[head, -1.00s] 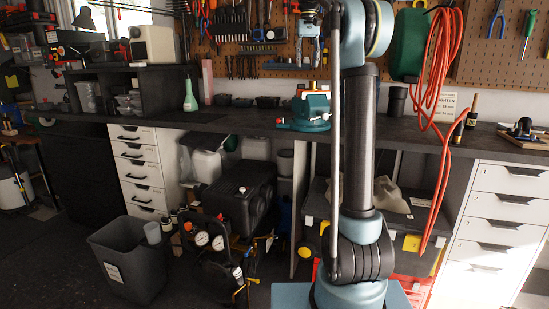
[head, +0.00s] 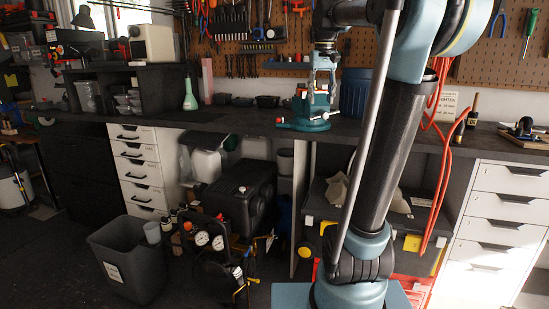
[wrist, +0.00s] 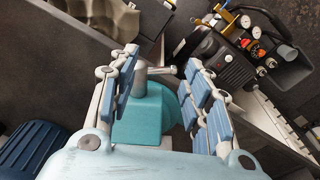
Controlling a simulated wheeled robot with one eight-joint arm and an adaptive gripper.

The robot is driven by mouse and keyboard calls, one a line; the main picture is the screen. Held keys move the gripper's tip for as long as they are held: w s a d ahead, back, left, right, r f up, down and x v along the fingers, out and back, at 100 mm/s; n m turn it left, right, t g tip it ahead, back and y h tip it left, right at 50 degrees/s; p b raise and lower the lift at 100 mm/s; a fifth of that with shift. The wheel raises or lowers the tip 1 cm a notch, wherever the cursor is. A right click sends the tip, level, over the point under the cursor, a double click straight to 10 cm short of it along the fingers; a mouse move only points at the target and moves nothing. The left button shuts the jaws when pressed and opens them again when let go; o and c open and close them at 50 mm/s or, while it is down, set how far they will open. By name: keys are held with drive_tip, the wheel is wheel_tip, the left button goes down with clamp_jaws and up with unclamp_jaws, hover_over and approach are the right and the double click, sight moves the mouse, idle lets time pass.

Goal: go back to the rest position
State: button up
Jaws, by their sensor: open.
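My gripper (head: 320,97) points down from my raised arm, over the workbench (head: 245,122). It is open. Its two fingers stand apart in the wrist view (wrist: 160,66), with nothing held between them. The teal bench vise (head: 305,122) stands on the bench at or just below the fingertips in the head view. In the wrist view, the vise (wrist: 143,120) shows in the gap between the fingers. I cannot tell whether the fingers touch it.
A blue ribbed bin (head: 354,95) stands on the bench right of the vise; it also shows in the wrist view (wrist: 30,150). A green bottle (head: 190,95) stands further left. Red hose (head: 440,150) hangs at the right. A compressor (head: 237,198) sits under the bench.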

drive_tip(key=s+d+f, duration=0.1)
drive_tip(key=s+f, duration=1.2)
drive_tip(key=f, duration=0.4)
drive_tip(key=s+d+f+t, duration=0.1)
drive_tip(key=s+f, duration=1.3)
drive_tip(key=f, duration=0.4)
drive_tip(key=shift+d+f, duration=0.25)
drive_tip(key=shift+f, duration=0.05)
drive_tip(key=shift+w+f, duration=0.2)
drive_tip(key=shift+w, duration=0.15)
